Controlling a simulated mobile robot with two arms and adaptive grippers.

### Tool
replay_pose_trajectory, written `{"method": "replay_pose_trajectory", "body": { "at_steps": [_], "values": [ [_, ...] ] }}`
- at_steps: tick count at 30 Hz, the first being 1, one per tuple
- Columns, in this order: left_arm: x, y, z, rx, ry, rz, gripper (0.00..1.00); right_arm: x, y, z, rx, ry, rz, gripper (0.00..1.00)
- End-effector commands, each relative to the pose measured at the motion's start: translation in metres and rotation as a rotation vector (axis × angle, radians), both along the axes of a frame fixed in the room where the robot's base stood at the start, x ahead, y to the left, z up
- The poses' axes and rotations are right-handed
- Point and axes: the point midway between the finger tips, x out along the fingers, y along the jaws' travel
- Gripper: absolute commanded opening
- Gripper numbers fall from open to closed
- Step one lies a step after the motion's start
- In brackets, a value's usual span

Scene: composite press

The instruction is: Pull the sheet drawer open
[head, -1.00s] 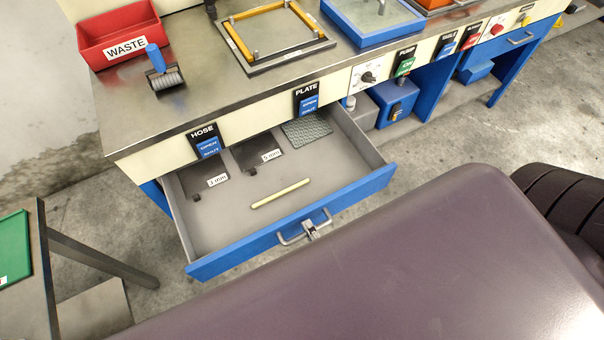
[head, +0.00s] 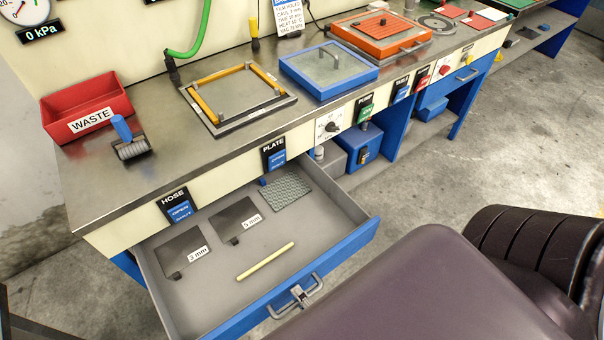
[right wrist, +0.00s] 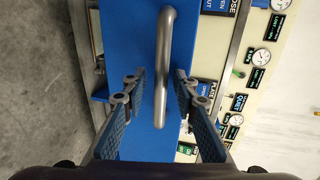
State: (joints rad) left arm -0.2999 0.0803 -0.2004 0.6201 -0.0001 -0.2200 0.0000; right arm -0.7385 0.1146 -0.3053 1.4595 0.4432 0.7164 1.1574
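The sheet drawer (head: 345,245) with its blue front stands pulled out from under the bench in the head view. Inside lie a dark sheet marked 3 mm (head: 180,253), another dark sheet with a label (head: 237,218), a grey textured sheet (head: 286,192) and a pale yellow rod (head: 265,261). The bar handle (head: 318,284) is on the drawer front. My right gripper (head: 301,297) is at this handle, mostly hidden by my arm. In the right wrist view, the fingers of my right gripper (right wrist: 160,88) are apart, one on each side of the handle (right wrist: 163,60). My left gripper is out of view.
On the bench stand a red WASTE bin (head: 85,105), a roller (head: 130,142), a yellow-edged frame (head: 237,92), a blue tray (head: 318,72) and an orange unit (head: 380,35).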

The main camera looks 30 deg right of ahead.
Motion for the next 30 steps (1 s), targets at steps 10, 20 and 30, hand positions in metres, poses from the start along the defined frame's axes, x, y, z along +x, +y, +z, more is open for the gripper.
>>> {"method": "replay_pose_trajectory", "body": {
  "at_steps": [10, 20, 30],
  "values": [
    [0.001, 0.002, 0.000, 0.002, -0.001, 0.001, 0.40, -0.005, 0.000, 0.002, 0.000, -0.001, 0.000, 0.28],
    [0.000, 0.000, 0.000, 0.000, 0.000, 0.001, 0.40, -0.068, -0.002, 0.014, -0.001, 0.003, 0.001, 0.28],
    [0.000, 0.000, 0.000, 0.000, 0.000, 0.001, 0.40, -0.114, -0.004, 0.024, 0.000, 0.000, 0.000, 0.28]
  ]
}}
